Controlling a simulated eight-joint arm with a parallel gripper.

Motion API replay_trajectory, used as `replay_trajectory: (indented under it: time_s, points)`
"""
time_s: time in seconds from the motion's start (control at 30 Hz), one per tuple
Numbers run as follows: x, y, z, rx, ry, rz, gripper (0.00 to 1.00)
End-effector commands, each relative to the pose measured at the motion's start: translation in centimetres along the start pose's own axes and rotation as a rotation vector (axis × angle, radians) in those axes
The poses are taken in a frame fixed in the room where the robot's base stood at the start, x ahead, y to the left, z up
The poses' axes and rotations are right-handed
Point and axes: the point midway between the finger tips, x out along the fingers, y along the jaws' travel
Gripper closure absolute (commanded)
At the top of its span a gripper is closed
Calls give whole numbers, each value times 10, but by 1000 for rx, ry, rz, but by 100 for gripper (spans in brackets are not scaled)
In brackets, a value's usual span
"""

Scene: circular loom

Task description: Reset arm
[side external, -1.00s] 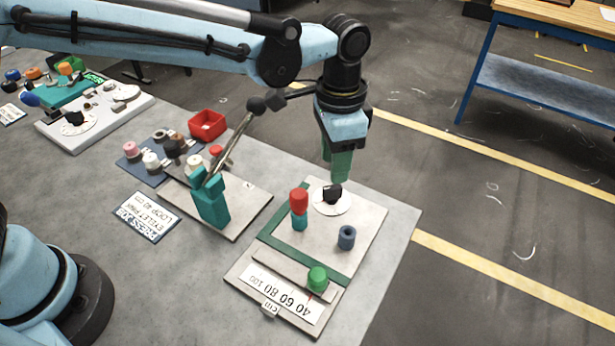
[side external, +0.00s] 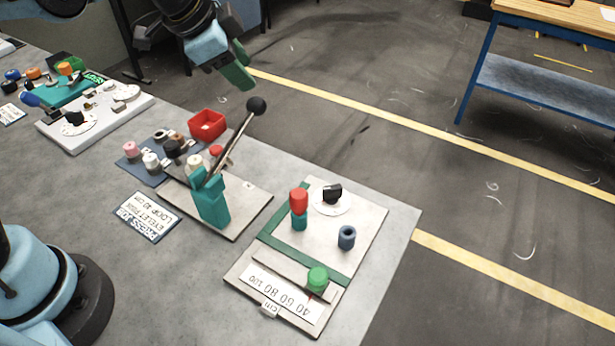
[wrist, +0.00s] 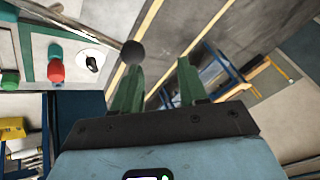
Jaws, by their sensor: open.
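My gripper (side external: 240,72) is raised at the top of the side view, beyond the back edge of the table and above the floor. In the wrist view its two green fingers (wrist: 157,92) stand apart with nothing between them. The control board (side external: 368,243) lies on the table at the right, with a red-topped post (side external: 299,201), a black knob on a white dial (side external: 332,194), a blue-grey ring (side external: 347,237) and a green knob (side external: 317,278). Part of this board also shows at the left of the wrist view.
A lever with a black ball (side external: 257,106) rises from a teal stand (side external: 211,205). A red bin (side external: 207,125), several spools and a white board (side external: 105,125) lie to the left. A blue-framed bench (side external: 540,90) stands across the floor.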

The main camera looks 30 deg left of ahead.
Motion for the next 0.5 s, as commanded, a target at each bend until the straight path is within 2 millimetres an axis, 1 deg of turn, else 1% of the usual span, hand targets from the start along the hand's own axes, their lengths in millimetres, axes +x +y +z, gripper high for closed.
replay_trajectory:
  time_s: [0.03, 0.1, 0.3, 0.4, 0.5]
  points:
    - [-6, 1, 16, -60, 4, -18, 57]
    - [-11, 5, 37, -168, 10, -39, 57]
    - [-15, 28, 95, -527, 20, -82, 57]
    - [-13, 38, 116, -663, 26, -97, 57]
    - [-11, 44, 130, -753, 31, -106, 57]
